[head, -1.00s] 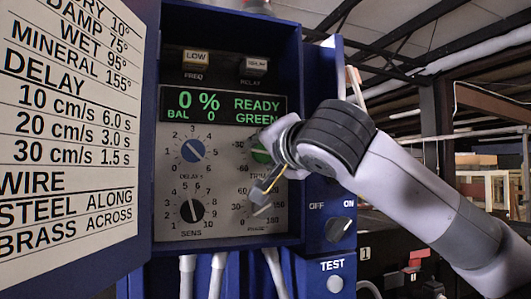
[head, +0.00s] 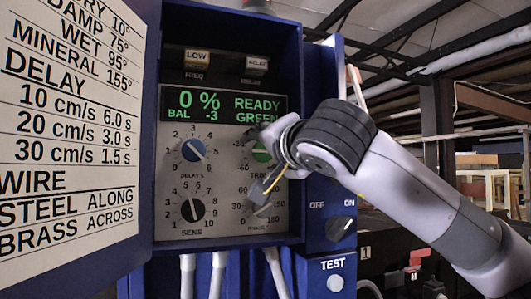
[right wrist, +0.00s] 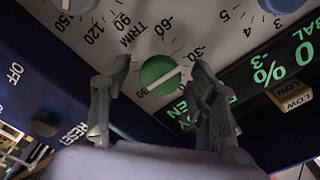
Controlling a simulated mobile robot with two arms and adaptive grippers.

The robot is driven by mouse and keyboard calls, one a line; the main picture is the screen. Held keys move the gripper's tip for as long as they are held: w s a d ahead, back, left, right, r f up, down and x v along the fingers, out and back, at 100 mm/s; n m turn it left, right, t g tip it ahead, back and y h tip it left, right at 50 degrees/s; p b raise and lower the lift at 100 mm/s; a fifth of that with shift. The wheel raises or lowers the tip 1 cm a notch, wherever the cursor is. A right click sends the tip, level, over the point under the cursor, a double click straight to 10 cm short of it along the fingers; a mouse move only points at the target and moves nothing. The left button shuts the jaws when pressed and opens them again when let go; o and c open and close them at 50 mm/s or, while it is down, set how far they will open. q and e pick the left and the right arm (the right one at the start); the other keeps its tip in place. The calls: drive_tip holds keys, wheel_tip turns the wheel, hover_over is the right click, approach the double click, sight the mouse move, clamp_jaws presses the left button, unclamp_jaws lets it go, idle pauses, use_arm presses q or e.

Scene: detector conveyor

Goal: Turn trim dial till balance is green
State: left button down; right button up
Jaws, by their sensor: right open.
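The green trim dial (head: 261,152) is on the grey panel, partly hidden by my right gripper in the head view. In the right wrist view the dial (right wrist: 160,75) shows whole, with a slanted white pointer line. My right gripper (right wrist: 158,95) is open, one finger on each side of the dial; I cannot tell if either touches it. In the head view the right gripper (head: 266,162) covers part of the trim scale. The display (head: 222,105) reads 0 %, BAL -3, READY GREEN in green letters. My left gripper is not in view.
The delay dial (head: 192,150) and sens dial (head: 192,210) sit left of the trim dial; the phase dial (head: 262,209) is just below it. The blue cabinet's side carries an ON/OFF knob (head: 339,229) and TEST button (head: 335,284). A printed chart (head: 66,130) stands at left.

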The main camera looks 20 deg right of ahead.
drive_tip(key=s, duration=1.2)
drive_tip(key=shift+d, duration=0.25)
